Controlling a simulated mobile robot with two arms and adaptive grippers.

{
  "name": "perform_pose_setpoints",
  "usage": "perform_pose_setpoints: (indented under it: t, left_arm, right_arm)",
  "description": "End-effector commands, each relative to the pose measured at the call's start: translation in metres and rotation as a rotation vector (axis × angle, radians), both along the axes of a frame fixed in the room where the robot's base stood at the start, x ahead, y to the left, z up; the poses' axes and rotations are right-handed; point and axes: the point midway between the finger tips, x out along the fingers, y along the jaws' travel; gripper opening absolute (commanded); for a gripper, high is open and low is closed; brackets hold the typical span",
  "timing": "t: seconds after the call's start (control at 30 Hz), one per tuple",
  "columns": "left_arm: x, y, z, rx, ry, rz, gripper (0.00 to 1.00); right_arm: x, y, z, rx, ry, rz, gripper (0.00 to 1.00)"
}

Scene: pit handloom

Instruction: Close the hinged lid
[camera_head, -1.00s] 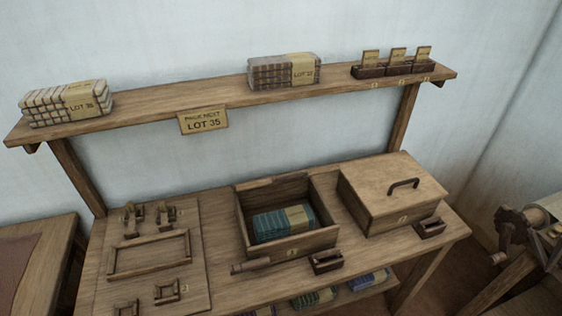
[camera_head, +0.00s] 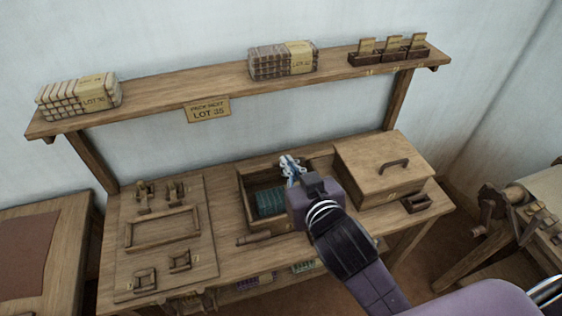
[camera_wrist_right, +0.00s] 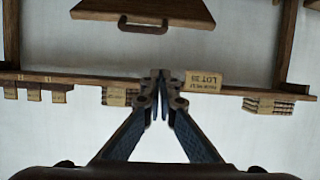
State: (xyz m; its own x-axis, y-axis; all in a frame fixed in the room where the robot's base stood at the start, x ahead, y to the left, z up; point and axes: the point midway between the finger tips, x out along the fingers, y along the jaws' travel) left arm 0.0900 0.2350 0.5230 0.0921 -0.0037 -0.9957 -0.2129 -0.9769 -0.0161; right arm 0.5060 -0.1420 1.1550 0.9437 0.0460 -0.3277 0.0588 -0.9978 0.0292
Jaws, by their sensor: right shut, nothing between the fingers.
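A wooden box with a flat lid (camera_head: 358,160) stands at the right of the bench. Its lid lies down on the box, and a dark arched handle (camera_head: 395,163) is on top. Left of it is an open-topped wooden box (camera_head: 246,206) with a teal bundle (camera_head: 268,203) inside. My right gripper (camera_head: 290,163) is above the open box, left of the lid and apart from it, and hides part of the box. In the right wrist view, my gripper (camera_wrist_right: 161,76) is shut and empty. A handled panel (camera_wrist_right: 185,10) shows at the top there, upside down. My left gripper is not in view.
A shelf (camera_head: 200,97) runs above the bench with bundles and a card holder (camera_head: 388,55). A lot sign (camera_head: 208,110) hangs from it. A small wooden tray (camera_head: 417,204) sits before the lidded box. A board with fittings (camera_head: 195,255) fills the bench's left.

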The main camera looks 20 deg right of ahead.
Motion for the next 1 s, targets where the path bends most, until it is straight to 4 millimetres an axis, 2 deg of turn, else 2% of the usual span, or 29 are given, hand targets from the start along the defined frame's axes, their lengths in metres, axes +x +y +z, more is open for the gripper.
perform_pose_setpoints:
  t: [0.57, 0.6, 0.7, 1.0]
  left_arm:
    - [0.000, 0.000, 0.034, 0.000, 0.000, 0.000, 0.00]
    - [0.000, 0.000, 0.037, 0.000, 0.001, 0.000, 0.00]
    - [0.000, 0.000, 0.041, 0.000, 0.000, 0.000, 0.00]
    - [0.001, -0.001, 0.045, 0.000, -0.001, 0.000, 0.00]
  right_arm:
    - [0.088, 0.003, -0.030, -0.003, 0.005, -0.001, 0.00]
    - [0.079, 0.002, -0.039, -0.005, 0.012, -0.001, 0.00]
    - [0.070, 0.002, -0.049, -0.003, 0.010, 0.001, 0.00]
    - [0.060, 0.001, -0.063, -0.003, 0.006, 0.000, 0.00]
